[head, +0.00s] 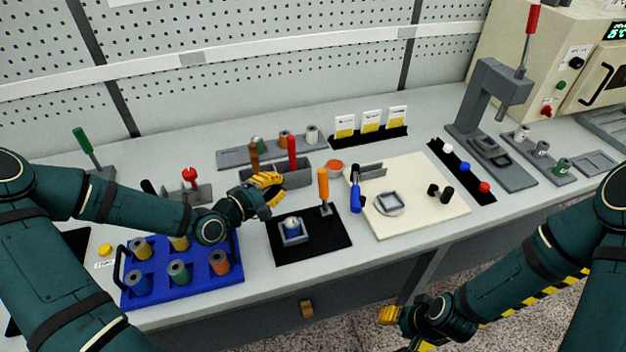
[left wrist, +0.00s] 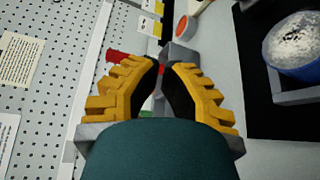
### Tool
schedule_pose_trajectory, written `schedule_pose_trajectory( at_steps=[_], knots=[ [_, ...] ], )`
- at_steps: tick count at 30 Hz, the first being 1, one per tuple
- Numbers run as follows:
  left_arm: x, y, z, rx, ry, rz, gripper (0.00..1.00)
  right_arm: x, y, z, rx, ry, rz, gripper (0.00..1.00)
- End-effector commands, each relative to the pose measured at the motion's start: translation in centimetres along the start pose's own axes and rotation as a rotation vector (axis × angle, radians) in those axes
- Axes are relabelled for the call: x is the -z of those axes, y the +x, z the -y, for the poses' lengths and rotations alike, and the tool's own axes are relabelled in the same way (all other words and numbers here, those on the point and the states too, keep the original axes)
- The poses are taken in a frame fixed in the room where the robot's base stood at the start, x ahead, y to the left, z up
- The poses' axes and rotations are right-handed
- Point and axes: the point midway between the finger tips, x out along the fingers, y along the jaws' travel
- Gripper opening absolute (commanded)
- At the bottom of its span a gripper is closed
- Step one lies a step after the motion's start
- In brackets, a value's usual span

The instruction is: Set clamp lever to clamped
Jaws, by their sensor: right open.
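The clamp lever (head: 323,187) has an orange handle standing roughly upright on the right side of a black mat (head: 330,247). In front of it, a grey square fixture (head: 292,238) holds a round blue part with a pale top (head: 292,224); both also show at the right of the left wrist view (left wrist: 297,45). My left gripper (head: 268,190) is left of the lever, apart from it, above the table. Its yellow fingers (left wrist: 166,66) come close together with a narrow gap, and nothing shows held. My right gripper (head: 388,315) is open, low in front of the table, partly hidden.
A grey box with brown and red handles (head: 290,172) stands just behind my left gripper. A blue tray (head: 195,287) with several spools lies front left. A cream board (head: 435,215) is right of the lever. A grey press (head: 490,100) stands at the back right.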

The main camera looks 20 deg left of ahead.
Motion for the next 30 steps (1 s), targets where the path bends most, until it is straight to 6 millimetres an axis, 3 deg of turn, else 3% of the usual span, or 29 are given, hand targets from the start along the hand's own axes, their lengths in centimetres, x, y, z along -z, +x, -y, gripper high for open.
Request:
schedule_pose_trajectory(
  at_steps=[9,14,30],
  knots=[
    [0.0,0.0,-0.1,0.0,0.0,0.0,0.0,0.0,-0.1,0.1,0.001,-0.001,0.0,0.47],
    [0.0,1.1,0.0,-0.001,0.001,0.002,0.0,-0.1,0.1,0.0,0.001,-0.002,0.001,0.47],
    [-0.1,10.3,0.0,-0.001,0.0,0.002,0.0,-0.6,1.1,-0.4,0.002,-0.005,0.012,0.47]
  ],
)
